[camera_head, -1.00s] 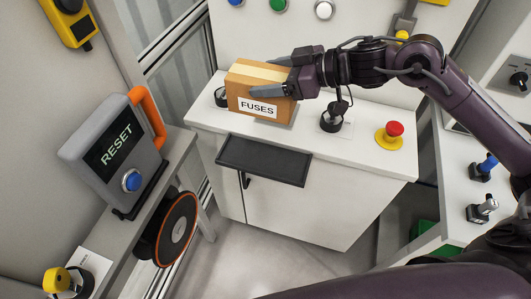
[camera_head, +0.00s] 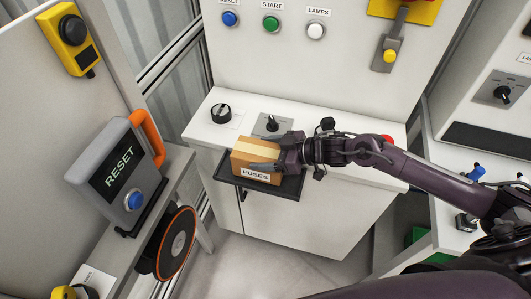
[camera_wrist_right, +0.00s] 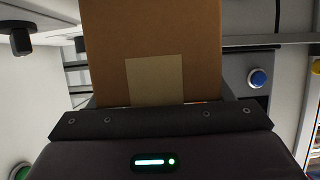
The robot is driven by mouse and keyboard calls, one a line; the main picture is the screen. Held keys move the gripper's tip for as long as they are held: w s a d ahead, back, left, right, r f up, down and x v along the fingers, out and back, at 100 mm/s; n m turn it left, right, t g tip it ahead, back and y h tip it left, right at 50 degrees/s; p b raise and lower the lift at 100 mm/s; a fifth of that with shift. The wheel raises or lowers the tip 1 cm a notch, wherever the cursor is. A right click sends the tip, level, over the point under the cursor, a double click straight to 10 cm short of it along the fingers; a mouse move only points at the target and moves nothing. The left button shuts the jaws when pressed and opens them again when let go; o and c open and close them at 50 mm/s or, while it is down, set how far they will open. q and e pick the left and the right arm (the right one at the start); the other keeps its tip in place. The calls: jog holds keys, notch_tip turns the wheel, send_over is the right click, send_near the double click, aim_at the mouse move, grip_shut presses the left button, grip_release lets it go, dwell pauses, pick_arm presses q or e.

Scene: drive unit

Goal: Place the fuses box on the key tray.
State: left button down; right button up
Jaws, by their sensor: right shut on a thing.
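The fuses box (camera_head: 256,160), a brown carton with a pale tape strip and a FUSES label, is at the front of the white cabinet in the head view. My right gripper (camera_head: 268,164) is shut on it from the right. The box is over the dark key tray (camera_head: 226,176), which juts from the cabinet's front edge. I cannot tell whether the box touches the tray. In the right wrist view the box (camera_wrist_right: 150,35) fills the middle, in front of the gripper. My left gripper is not in view.
A black knob (camera_head: 221,113) and a selector switch (camera_head: 271,124) are on the cabinet top behind the box. A red button (camera_head: 386,139) is partly hidden behind my right arm. The RESET box (camera_head: 117,170) with an orange handle stands at left.

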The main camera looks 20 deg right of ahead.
jog(key=shift+w+f, duration=0.1)
jog(key=shift+f, duration=0.55)
jog(key=o, duration=1.2)
jog(key=shift+f, duration=0.15)
jog(key=shift+c, duration=0.2)
jog(key=b+v, duration=0.1)
jog(key=v, duration=1.1)
